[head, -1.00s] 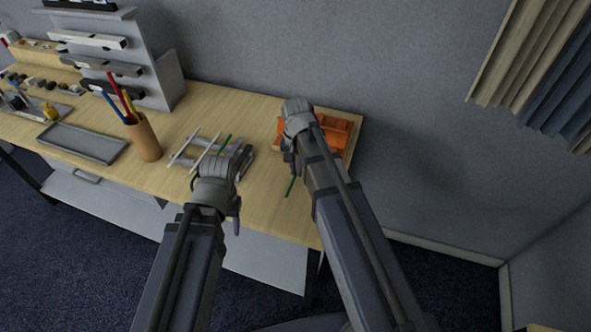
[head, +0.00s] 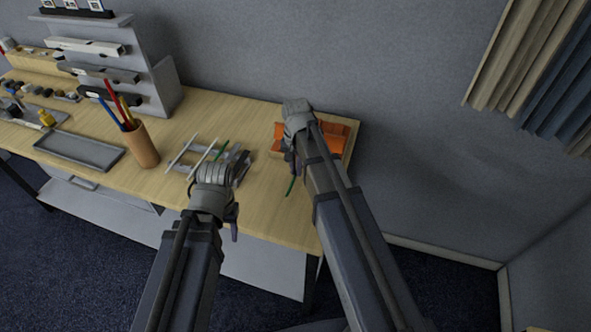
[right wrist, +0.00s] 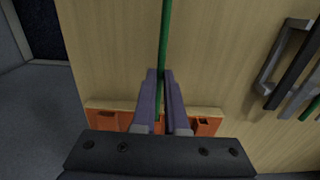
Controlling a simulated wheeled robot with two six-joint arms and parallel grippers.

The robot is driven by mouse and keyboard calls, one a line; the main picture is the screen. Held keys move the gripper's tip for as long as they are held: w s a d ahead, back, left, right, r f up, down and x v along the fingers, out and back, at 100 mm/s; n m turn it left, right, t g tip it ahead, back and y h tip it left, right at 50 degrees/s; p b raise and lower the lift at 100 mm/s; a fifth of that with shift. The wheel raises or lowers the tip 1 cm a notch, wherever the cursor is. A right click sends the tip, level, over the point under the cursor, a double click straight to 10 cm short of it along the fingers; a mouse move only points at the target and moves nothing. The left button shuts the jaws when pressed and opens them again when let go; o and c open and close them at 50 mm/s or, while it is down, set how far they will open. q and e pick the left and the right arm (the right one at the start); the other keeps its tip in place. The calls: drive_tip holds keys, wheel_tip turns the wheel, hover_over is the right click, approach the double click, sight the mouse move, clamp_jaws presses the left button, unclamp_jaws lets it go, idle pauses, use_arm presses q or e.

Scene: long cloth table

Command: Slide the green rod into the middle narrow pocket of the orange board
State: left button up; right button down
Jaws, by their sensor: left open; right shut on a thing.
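My right gripper is shut on the green rod (right wrist: 165,35), whose shaft runs between its fingers (right wrist: 160,76) in the right wrist view. In the head view my right gripper (head: 291,162) is over the left part of the orange board (head: 336,133), and the rod (head: 290,187) sticks out toward the table's front edge. The board (right wrist: 205,126) lies partly behind the gripper in the right wrist view.
Another green rod (head: 221,150) lies on the rack with pale rods. A brown pencil cup (head: 142,146) and a grey tray (head: 80,150) stand to the left. The wall is behind the board. Bare table lies between rack and board.

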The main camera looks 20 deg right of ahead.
drive_tip(key=shift+w+d, duration=0.65)
drive_tip(key=shift+w, duration=0.35)
drive_tip(key=shift+w+d, duration=0.7)
drive_tip(key=shift+w, duration=0.3)
drive_tip(key=shift+w+d, duration=0.65)
drive_tip(key=shift+w, duration=0.35)
drive_tip(key=c, duration=0.9)
unclamp_jaws()
drive_tip(key=shift+o, duration=0.2)
drive_tip(key=shift+d, duration=0.1)
drive_tip(key=shift+r, duration=0.1)
wheel_tip(320, 180, up, 8)
drive_tip(key=p, duration=0.7)
drive_tip(key=shift+p, duration=0.4)
drive_tip(key=shift+f, duration=0.2)
